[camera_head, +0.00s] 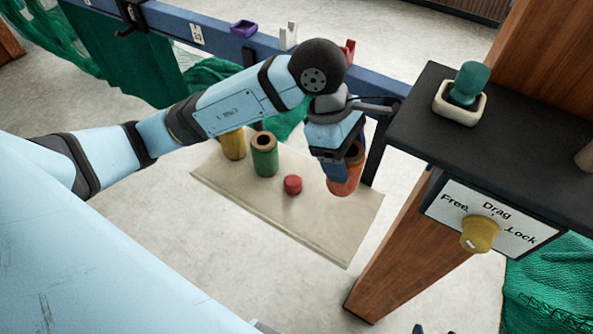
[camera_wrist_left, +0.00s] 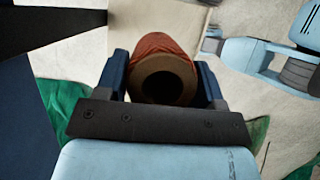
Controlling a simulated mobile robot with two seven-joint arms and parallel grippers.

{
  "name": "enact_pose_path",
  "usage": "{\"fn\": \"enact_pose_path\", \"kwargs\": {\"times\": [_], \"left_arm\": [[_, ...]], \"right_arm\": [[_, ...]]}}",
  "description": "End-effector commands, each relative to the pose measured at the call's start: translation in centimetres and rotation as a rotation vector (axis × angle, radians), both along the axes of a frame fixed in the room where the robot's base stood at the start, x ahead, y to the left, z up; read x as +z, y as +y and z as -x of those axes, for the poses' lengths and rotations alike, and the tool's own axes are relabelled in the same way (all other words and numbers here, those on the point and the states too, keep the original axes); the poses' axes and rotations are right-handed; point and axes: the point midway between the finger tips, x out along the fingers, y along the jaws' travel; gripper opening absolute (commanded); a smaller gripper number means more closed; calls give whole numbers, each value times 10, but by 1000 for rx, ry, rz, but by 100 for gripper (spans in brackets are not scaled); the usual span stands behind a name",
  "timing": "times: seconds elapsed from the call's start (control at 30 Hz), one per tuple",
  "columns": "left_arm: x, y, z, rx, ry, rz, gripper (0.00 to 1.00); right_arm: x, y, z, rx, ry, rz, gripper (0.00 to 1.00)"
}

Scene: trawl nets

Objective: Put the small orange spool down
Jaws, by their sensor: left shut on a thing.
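The orange spool (camera_head: 345,178) is in the grip of my left gripper (camera_head: 341,160), over the right end of the beige mat (camera_head: 330,225). I cannot tell whether its bottom touches the mat. In the left wrist view the spool (camera_wrist_left: 166,62) stands between the two blue fingers of the left gripper (camera_wrist_left: 163,85), its hollow end facing the camera.
On the mat stand a green spool (camera_head: 264,155), a yellow spool (camera_head: 233,145) and a small red piece (camera_head: 292,184). A dark shelf (camera_head: 440,130) with a teal knob (camera_head: 470,82) and a wooden post (camera_head: 400,245) stand close on the right. A blue rail (camera_head: 225,42) runs behind. The mat's front is clear.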

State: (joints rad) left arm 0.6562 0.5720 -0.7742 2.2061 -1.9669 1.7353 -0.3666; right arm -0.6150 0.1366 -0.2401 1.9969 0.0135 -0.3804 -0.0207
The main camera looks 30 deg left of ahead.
Motion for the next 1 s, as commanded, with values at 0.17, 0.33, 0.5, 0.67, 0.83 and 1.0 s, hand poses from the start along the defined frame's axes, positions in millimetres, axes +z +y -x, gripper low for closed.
{"fn": "enact_pose_path", "kwargs": {"times": [0.17, 0.33, 0.5, 0.67, 0.83, 1.0], "left_arm": [[-25, 0, 2, 36, 7, -2, 36], [-53, 0, 1, 34, 5, -1, 36], [-66, 0, 1, 32, 4, -1, 36], [-87, 0, 2, 32, 6, -1, 36], [-100, 0, 1, 31, 2, 0, 36], [-100, 0, 1, 30, 1, -1, 36]], "right_arm": [[2, -1, 0, 1, 0, 3, 69], [4, -3, 1, -1, 1, 5, 69], [4, -4, 1, -3, 2, 7, 69], [5, -5, 0, -4, 3, 8, 69], [6, -5, 0, -4, 2, 8, 69], [6, -5, 0, -4, 1, 8, 69]]}}
